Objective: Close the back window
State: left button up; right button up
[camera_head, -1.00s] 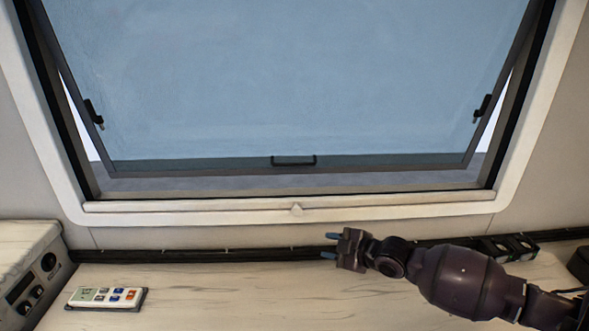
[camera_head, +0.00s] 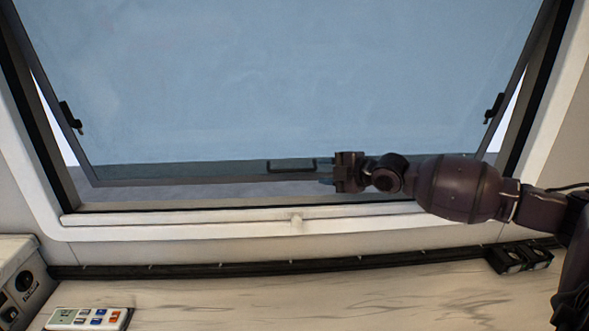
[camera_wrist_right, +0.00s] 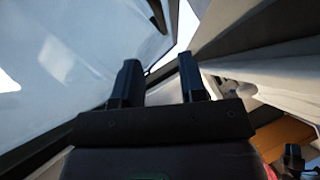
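The back window (camera_head: 230,90) is a blue-tinted pane in a dark frame. It is tilted open, with bright gaps along both sides and a gap above the sill. A small dark handle (camera_head: 291,165) sits at the middle of its bottom edge. My right gripper (camera_head: 328,173) is just right of this handle, with its tips pointing left; whether it touches the window is unclear. In the right wrist view, the right gripper's two fingers (camera_wrist_right: 160,80) are apart with nothing between them, and the pane (camera_wrist_right: 70,60) fills the left side. My left gripper is not in view.
The pale window surround (camera_head: 180,229) runs below the opening. A light counter (camera_head: 260,300) lies beneath it, clear in the middle. A remote control (camera_head: 88,318) and a white panel unit (camera_head: 20,275) are at left. A black socket block (camera_head: 520,257) is at right.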

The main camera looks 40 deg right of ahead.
aim_at(294, 171)
jog(key=b+x, duration=0.1)
jog(key=x, duration=0.3)
jog(key=shift+s+f, duration=0.1)
jog(key=shift+b+x, duration=0.45)
jog(key=shift+x, duration=2.75)
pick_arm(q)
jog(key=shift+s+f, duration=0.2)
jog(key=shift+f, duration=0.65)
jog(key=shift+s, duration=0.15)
pick_arm(e)
grip_shut()
